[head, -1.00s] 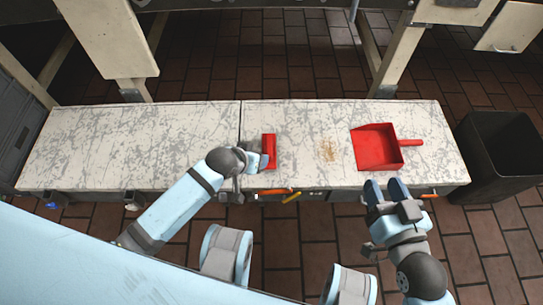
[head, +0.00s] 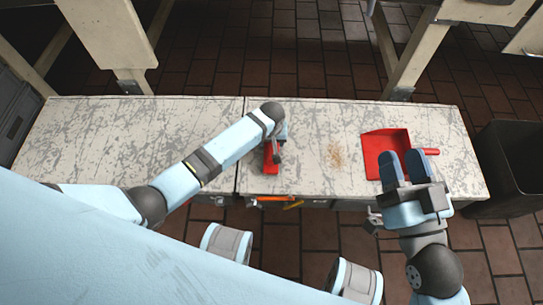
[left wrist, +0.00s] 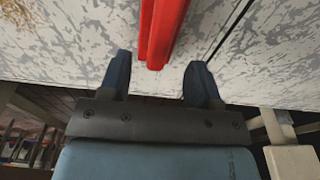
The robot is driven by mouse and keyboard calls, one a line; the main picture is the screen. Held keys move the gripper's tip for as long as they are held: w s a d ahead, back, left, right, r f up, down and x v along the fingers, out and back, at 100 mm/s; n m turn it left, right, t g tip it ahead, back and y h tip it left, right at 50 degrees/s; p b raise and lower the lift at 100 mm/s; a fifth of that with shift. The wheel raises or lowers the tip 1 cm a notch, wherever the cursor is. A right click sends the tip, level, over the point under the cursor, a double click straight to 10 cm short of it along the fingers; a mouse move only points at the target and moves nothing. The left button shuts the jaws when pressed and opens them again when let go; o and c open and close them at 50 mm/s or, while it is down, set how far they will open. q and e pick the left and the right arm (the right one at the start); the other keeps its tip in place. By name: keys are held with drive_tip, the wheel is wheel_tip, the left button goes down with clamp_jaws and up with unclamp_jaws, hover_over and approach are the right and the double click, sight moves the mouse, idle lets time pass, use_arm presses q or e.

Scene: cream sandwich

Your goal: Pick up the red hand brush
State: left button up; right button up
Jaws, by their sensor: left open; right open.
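The red hand brush (head: 271,157) lies on the worn white counter, near its front edge and close to the seam. In the head view my left gripper (head: 279,133) is at its far end and hides part of it. In the left wrist view the brush (left wrist: 162,30) shows as a long red bar, its end near the opening between my left fingers (left wrist: 158,80). The left fingers are apart with nothing between them; I cannot tell how high they are above the counter. My right gripper (head: 404,166) is open and empty, in front of the red dustpan (head: 376,146).
The counter (head: 308,120) has a small patch of brown crumbs (head: 337,156) between brush and dustpan. Orange and yellow-handled items (head: 275,199) show at the front edge. A dark bin (head: 512,160) stands at the right end. The counter's left half is clear.

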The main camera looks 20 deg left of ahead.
sight(271, 147)
use_arm(q)
drive_tip(key=shift+f, duration=0.3)
wheel_tip(271, 147, down, 5)
drive_tip(key=b, duration=0.3)
drive_tip(key=shift+w+a, duration=0.1)
drive_tip(key=shift+w, duration=0.05)
drive_tip(key=shift+r, duration=0.1)
use_arm(e)
drive_tip(key=shift+g, duration=0.9)
drive_tip(key=f, duration=0.4)
drive_tip(key=shift+w+a+f, duration=0.15)
drive_tip(key=shift+a+f, duration=0.1)
drive_tip(key=shift+f, duration=0.15)
use_arm(q)
drive_tip(key=shift+c, duration=0.4)
clamp_jaws()
